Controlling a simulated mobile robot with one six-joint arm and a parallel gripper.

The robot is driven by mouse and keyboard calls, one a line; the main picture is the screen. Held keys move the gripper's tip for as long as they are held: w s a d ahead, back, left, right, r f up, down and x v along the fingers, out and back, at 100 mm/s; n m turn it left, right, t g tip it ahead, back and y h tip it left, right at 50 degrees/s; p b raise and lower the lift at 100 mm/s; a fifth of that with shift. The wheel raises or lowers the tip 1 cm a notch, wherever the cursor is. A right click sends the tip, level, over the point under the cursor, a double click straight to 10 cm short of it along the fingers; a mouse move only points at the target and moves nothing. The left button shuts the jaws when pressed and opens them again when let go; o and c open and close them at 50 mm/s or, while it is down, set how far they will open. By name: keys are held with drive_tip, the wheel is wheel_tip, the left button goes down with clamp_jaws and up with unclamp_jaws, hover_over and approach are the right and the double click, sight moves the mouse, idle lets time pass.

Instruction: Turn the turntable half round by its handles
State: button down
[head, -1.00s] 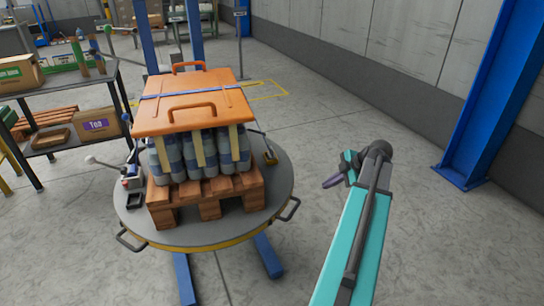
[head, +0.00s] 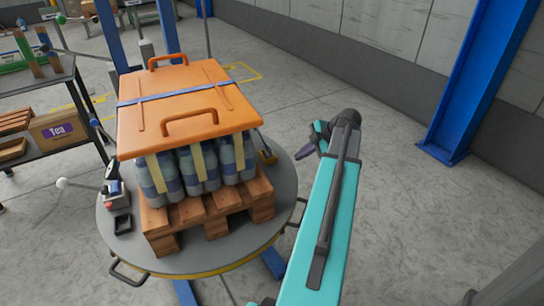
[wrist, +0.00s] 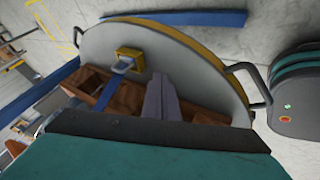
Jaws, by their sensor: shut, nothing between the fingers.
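The turntable (head: 187,259) is a grey round disc with a yellow rim, bearing a wooden pallet (head: 218,211) of bottles (head: 197,178) under an orange lid (head: 185,100). One black handle (head: 127,272) sticks out from its front left rim. Another handle on the right rim is partly hidden by my arm in the head view and shows clearly in the wrist view (wrist: 249,82). My gripper (head: 305,153) is shut and empty, above and beside the right edge of the disc, apart from the handle. Its fingers (wrist: 163,98) point across the disc in the wrist view.
A black shelf (head: 62,130) with boxes stands at the left. A blue post (head: 472,80) stands by the wall at the right. The floor right of my arm is clear.

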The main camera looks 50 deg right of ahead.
drive_tip(key=shift+w, duration=0.3)
drive_tip(key=shift+f, duration=0.1)
approach(274, 163)
drive_tip(key=a+f, duration=0.1)
drive_tip(key=f, duration=0.1)
drive_tip(key=s+a+f, duration=0.1)
drive_tip(key=f, duration=0.1)
drive_tip(key=shift+a, duration=0.35)
drive_tip(key=shift+w+d, duration=0.35)
drive_tip(key=shift+w, duration=0.45)
drive_tip(key=shift+w+d, duration=0.25)
drive_tip(key=shift+w, duration=0.3)
drive_tip(key=shift+w+d, duration=0.25)
drive_tip(key=shift+w, duration=0.3)
drive_tip(key=shift+w+d, duration=0.1)
